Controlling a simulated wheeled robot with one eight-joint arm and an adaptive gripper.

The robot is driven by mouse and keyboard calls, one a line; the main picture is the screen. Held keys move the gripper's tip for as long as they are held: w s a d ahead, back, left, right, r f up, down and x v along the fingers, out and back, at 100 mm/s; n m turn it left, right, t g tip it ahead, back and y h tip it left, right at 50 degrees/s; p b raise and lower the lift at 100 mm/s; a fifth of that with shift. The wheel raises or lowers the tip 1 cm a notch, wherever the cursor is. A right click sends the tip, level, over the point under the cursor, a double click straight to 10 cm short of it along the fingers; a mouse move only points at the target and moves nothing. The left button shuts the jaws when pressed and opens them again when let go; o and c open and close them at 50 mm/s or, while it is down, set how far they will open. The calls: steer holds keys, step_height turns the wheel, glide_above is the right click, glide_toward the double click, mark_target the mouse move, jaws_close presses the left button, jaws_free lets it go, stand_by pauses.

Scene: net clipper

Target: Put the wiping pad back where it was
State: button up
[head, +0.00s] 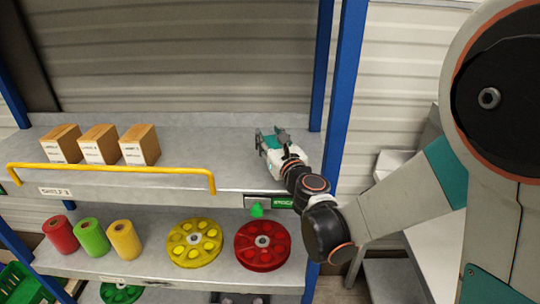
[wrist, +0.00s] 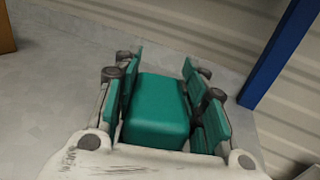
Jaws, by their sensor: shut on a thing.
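My gripper (head: 270,138) is over the right end of the upper shelf, close to the blue post. In the wrist view, the fingers of my gripper (wrist: 163,66) stand on both sides of a teal block, which I take to be the wiping pad (wrist: 157,108). The gripper is shut on it. The pad lies between the teal finger faces, and its near end is partly hidden by the white gripper body. I cannot tell whether the pad touches the shelf. In the head view the gripper hides most of it.
Several cardboard boxes (head: 98,146) stand at the left of the upper shelf (head: 205,150). A yellow rail (head: 110,168) runs along its front. A blue post (head: 343,90) rises right of my gripper. Coloured rolls (head: 92,236), a yellow reel (head: 194,243) and a red reel (head: 262,246) sit below.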

steer(key=shift+f+b, duration=1.25)
steer(key=shift+f, duration=0.7)
steer(key=shift+f, duration=0.15)
steer(key=o, duration=1.2)
steer(key=shift+c, duration=0.2)
